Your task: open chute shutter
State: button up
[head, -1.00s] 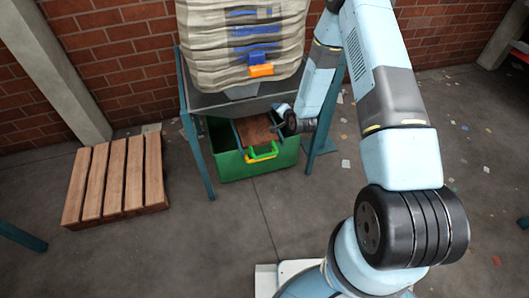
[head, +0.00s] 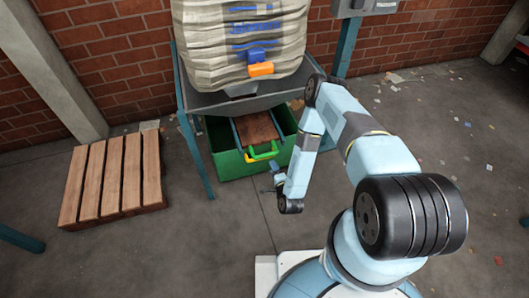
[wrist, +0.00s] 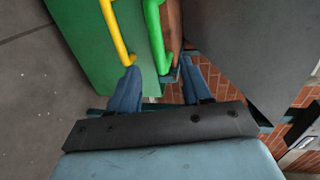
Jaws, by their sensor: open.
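The chute shutter is a rusty brown plate (head: 258,127) between two rails under the hopper, above the green bin. A green handle (head: 267,149) is at its front edge; a yellow handle (head: 254,157) is just below, in front of the bin. In the wrist view the green handle (wrist: 156,30) appears between the fingers' lines, with the yellow handle (wrist: 117,33) to its left. My gripper (head: 268,188) is open and empty, in front of and below the handles, apart from them in the head view. Its two blue fingers (wrist: 160,70) show in the wrist view.
The green bin (head: 228,165) stands under the grey hopper (head: 215,103), between teal legs. A bulging sack (head: 240,30) with an orange tag (head: 261,69) sits above. A wooden pallet (head: 112,180) lies left. Floor in front and right is mostly clear.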

jog(key=x, duration=1.3)
jog(key=shift+f, duration=0.35)
jog(key=shift+a, duration=0.15)
jog(key=shift+c, duration=0.2)
jog(key=shift+s, duration=0.1)
grip_shut()
